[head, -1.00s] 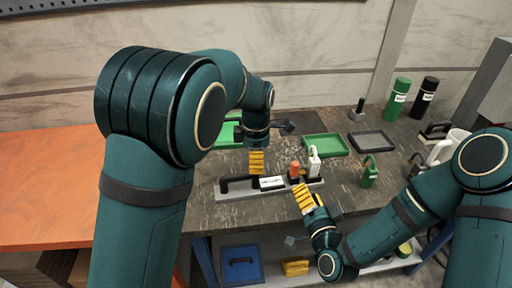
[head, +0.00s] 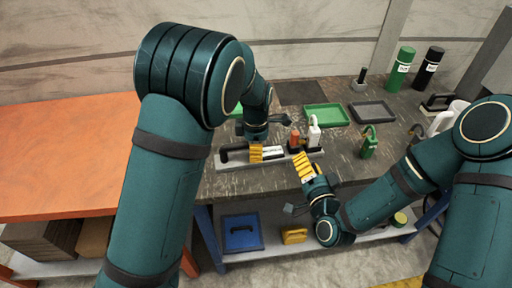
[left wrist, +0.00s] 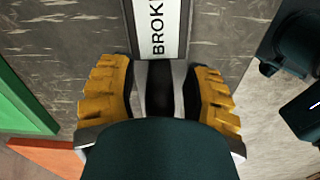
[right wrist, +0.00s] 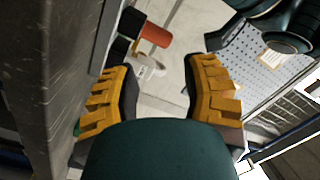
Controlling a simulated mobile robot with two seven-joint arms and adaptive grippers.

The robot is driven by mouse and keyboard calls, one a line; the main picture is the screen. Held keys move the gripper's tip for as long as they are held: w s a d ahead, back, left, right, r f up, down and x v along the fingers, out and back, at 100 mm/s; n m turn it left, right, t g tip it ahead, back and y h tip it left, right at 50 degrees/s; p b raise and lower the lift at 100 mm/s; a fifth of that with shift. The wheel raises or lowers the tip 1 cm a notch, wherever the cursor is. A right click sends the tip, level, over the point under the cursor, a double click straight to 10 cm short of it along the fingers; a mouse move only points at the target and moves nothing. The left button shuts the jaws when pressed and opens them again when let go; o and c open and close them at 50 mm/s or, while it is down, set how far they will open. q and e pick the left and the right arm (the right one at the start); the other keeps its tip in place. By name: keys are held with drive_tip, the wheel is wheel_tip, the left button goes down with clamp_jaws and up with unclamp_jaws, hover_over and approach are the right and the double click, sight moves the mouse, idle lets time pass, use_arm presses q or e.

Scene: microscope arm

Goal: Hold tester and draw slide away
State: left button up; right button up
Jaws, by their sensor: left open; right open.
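The tester is a long unit on a light grey base (head: 228,164), with a black handle (head: 235,148) and a white label (head: 274,152). Its right end carries an orange-red knob (head: 295,138) and a white padlock-shaped piece (head: 314,133). My left gripper (head: 256,152) is open at the tester, between handle and label. In the left wrist view its fingers stand either side of a dark bar (left wrist: 160,88), below the label reading "BROK" (left wrist: 158,30). My right gripper (head: 303,166) is open in front of the knob end. The knob (right wrist: 153,34) shows ahead of its fingers in the right wrist view. I cannot single out the slide.
A green tray (head: 326,117) and a dark tray (head: 372,112) lie behind to the right. A green padlock (head: 368,144) stands right of the tester. Green (head: 401,68) and black (head: 429,68) bottles stand further back. A blue case (head: 241,232) sits on the lower shelf.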

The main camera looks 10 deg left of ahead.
sight(312, 148)
use_arm(q)
clamp_jaws()
